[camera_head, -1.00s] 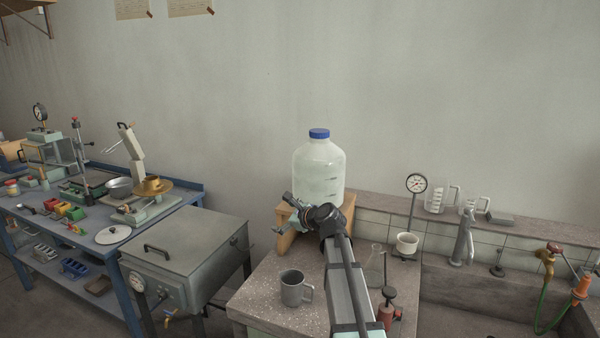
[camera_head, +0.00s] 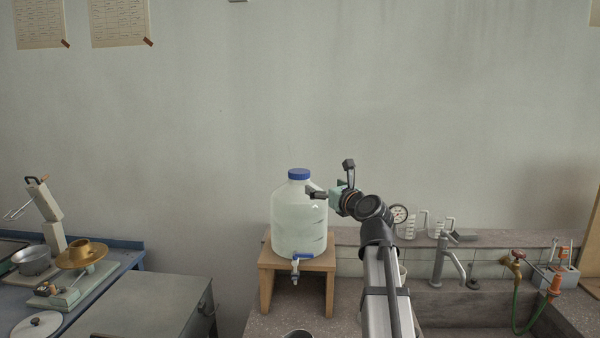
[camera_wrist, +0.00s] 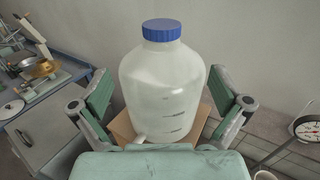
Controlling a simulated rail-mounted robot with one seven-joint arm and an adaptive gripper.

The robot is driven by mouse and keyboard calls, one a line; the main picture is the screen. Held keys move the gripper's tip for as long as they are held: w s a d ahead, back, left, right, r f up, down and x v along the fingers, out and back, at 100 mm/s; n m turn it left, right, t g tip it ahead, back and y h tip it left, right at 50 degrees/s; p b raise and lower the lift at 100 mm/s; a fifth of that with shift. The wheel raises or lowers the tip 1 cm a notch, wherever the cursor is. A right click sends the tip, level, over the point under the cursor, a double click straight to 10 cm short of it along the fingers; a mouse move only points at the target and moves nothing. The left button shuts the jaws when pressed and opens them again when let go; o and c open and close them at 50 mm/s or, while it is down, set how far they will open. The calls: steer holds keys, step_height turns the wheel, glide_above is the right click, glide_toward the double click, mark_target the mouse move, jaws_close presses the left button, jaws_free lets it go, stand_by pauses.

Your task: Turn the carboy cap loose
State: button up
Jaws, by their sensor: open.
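The carboy (camera_head: 298,222) is a translucent white jug standing upright on a small wooden stand (camera_head: 266,280), with a spigot (camera_head: 295,266) low at its front. Its blue cap (camera_head: 299,174) sits on the neck. My gripper (camera_head: 316,194) is at the upper right side of the carboy, below cap height in the head view. In the wrist view the carboy (camera_wrist: 162,85) and its cap (camera_wrist: 161,30) show ahead, between and beyond the open fingers (camera_wrist: 165,112). Nothing is held. Whether a finger touches the carboy I cannot tell.
A dial gauge (camera_head: 399,214) and glass beakers (camera_head: 438,228) stand right of my arm. A sink (camera_head: 470,305) with a faucet (camera_head: 447,262) lies further right. A metal box (camera_head: 150,305) and blue bench (camera_head: 125,262) are at left. The wall above the cap is clear.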

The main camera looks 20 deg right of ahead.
mark_target(299, 171)
steer(key=w+p, duration=0.3)
steer(key=w, duration=1.4)
steer(key=shift+w+a, duration=0.1)
steer(key=shift+a, duration=0.05)
steer(key=c, duration=1.1)
